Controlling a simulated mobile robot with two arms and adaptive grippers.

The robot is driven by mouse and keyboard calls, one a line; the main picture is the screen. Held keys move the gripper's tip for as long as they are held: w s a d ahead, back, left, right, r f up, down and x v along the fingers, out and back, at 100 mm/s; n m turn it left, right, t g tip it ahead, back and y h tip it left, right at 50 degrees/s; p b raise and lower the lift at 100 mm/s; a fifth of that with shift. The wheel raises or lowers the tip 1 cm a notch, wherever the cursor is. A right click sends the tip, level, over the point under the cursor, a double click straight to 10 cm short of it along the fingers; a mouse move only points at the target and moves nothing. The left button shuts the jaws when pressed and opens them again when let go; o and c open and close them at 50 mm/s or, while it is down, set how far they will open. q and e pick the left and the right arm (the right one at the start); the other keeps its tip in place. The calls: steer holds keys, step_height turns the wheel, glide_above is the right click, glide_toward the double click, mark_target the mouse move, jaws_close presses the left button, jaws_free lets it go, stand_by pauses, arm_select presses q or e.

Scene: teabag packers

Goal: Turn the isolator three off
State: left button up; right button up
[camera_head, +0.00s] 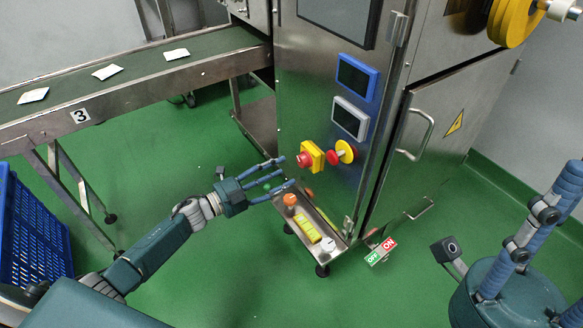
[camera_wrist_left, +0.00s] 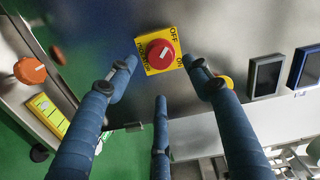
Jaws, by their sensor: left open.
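The isolator (camera_head: 317,153) is a red rotary knob on a yellow square plate on the steel cabinet's face. In the left wrist view the isolator knob (camera_wrist_left: 160,54) faces me, with "OFF" on the plate's upper right edge and its white mark tilted. My left gripper (camera_head: 284,172) is open and empty, just in front of and slightly below the knob. In the left wrist view the left gripper's fingers (camera_wrist_left: 160,78) spread around the plate, apparently apart from the knob.
A red stop button with yellow ring (camera_head: 347,152) sits right of the isolator. A conveyor (camera_head: 150,81) labelled 3 and a blue crate (camera_head: 34,235) stand left.

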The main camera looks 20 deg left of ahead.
arm_select(q)
steer(key=v, duration=0.6)
steer(key=shift+s, duration=0.2)
